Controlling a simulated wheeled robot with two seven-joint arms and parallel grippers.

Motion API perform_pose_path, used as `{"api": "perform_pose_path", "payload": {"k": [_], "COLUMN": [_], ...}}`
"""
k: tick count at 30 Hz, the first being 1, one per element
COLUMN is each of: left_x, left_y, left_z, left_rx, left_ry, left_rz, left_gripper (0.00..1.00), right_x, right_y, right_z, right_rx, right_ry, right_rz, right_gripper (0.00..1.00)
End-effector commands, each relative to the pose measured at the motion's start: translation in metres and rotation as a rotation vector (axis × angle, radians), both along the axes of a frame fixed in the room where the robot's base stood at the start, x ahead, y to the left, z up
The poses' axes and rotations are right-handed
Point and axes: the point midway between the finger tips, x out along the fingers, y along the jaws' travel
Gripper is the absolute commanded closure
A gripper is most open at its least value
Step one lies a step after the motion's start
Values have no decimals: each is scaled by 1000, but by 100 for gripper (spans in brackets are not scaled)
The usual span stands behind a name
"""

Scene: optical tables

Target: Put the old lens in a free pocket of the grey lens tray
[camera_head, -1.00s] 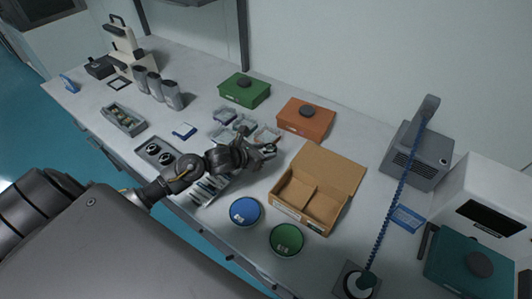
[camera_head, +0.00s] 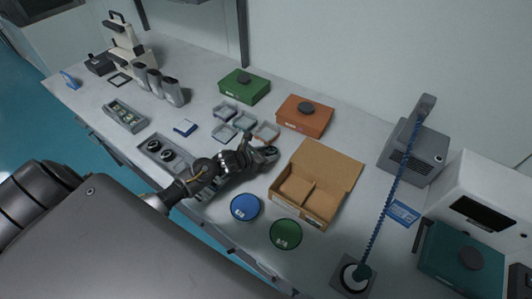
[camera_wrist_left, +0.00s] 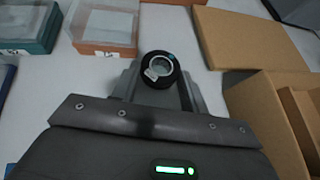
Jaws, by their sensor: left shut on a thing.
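My left gripper (camera_head: 268,153) is over the bench, just left of the open cardboard box. In the left wrist view its fingers are shut on the old lens (camera_wrist_left: 160,67), a round glass in a black ring with a small pale label. The lens is at the fingertips; in the head view it is too small to make out clearly. The grey lens tray (camera_head: 180,172) lies to the left of the gripper, near the front edge. Two black-ringed lenses (camera_head: 158,149) show in its left part. My arm partly hides its right end. My right gripper is not in view.
The open cardboard box (camera_head: 318,205) stands right of the gripper. Small clear boxes (camera_head: 243,121) and an orange case (camera_head: 304,115) lie behind it. Blue (camera_head: 245,207) and green (camera_head: 286,234) round discs lie in front. Another grey tray (camera_head: 125,116) stands further left.

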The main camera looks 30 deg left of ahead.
Motion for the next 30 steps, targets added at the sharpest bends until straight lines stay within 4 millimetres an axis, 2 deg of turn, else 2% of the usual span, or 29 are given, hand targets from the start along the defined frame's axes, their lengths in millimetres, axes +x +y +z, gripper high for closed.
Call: {"api": "perform_pose_path", "payload": {"k": [3, 4, 9, 17, 20, 23, 30], "left_x": [0, 0, 0, 0, 0, -12, -55], "left_y": [0, 0, 0, 0, 0, 4, 16], "left_z": [-4, -4, -3, -2, 4, 5, 28], "left_rx": [1, 1, 0, 0, -1, 3, 4], "left_ry": [0, 0, 0, 0, 0, -1, 1], "left_rz": [0, 0, 0, 0, 0, -2, -6], "left_gripper": [79, 55, 34, 34, 34, 34, 34], "right_x": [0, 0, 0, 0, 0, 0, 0], "right_y": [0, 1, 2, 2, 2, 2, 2], "right_z": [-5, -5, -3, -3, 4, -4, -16], "right_rx": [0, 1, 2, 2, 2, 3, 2], "right_ry": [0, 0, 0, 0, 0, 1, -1], "right_rz": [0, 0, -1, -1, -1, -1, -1], "right_gripper": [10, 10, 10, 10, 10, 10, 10]}}
